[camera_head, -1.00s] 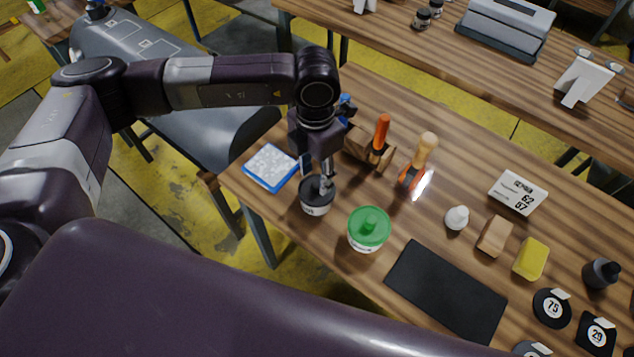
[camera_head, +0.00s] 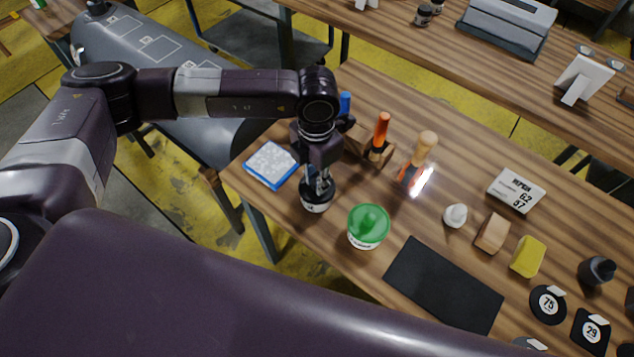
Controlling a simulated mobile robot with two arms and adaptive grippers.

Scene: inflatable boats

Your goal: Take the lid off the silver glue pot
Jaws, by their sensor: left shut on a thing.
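The glue pot (camera_head: 316,208) with a dark lid (camera_head: 305,193) stands upright near the left front edge of the wooden table. Its body is mostly hidden and its silver colour is hard to make out. My left gripper (camera_head: 318,181) points straight down over the pot, its fingers shut on the lid's top. The lid sits on the pot, with no gap that I can see. The lid's knob is hidden by the fingers. My right gripper is not in view.
A pot with a green lid (camera_head: 369,223) stands close by on the right. A blue-edged pad (camera_head: 271,164) lies to the left. Behind are a wooden tool holder (camera_head: 357,142) and brushes. A black mat (camera_head: 443,284) lies bare in front, right of the pots.

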